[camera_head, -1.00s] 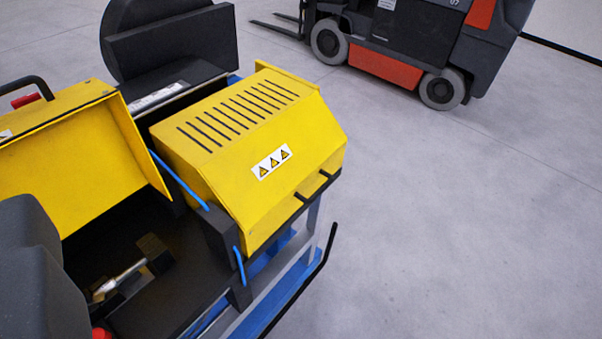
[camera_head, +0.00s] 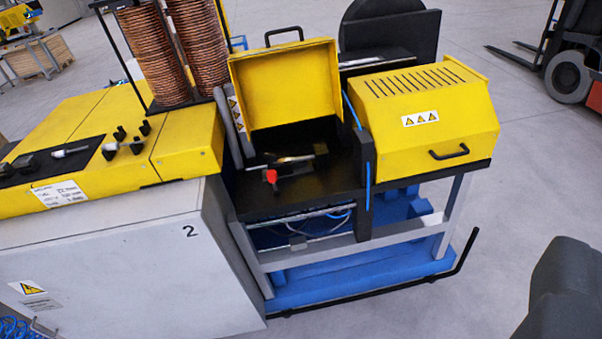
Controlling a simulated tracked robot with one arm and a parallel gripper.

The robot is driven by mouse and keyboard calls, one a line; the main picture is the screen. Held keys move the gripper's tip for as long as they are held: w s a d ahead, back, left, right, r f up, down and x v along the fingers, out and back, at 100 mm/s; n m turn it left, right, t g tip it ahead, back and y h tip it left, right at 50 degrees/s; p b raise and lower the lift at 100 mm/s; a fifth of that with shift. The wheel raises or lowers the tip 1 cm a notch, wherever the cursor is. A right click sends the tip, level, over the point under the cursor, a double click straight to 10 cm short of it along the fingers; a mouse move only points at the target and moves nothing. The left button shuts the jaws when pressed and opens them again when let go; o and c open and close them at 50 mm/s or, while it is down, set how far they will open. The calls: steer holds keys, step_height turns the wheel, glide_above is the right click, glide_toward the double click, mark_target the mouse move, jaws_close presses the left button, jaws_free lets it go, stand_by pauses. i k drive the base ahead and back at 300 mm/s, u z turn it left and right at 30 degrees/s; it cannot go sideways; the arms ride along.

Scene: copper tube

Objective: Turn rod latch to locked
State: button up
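A small red handle (camera_head: 271,176) stands at the front of the open bay in the middle of the machine. A short metal rod (camera_head: 293,159) with dark blocks lies just behind it, under the raised yellow cover (camera_head: 292,85). I cannot tell for sure which part is the rod latch, or whether it is locked. My gripper's fingers are not in view. A dark rounded part, probably of my own arm, fills the lower right corner, well apart from the bay.
A closed yellow hood (camera_head: 425,110) with a black handle stands right of the bay. A grey cabinet (camera_head: 120,260) with a yellow top and copper coils (camera_head: 160,55) stand left. A forklift (camera_head: 570,65) is at the back right. The floor at right is clear.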

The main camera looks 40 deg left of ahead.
mark_target(272, 158)
steer(key=u, duration=0.45)
steer(key=i, duration=0.45)
steer(key=u, duration=0.6)
steer(key=i, duration=1.5)
steer(key=z, duration=0.55)
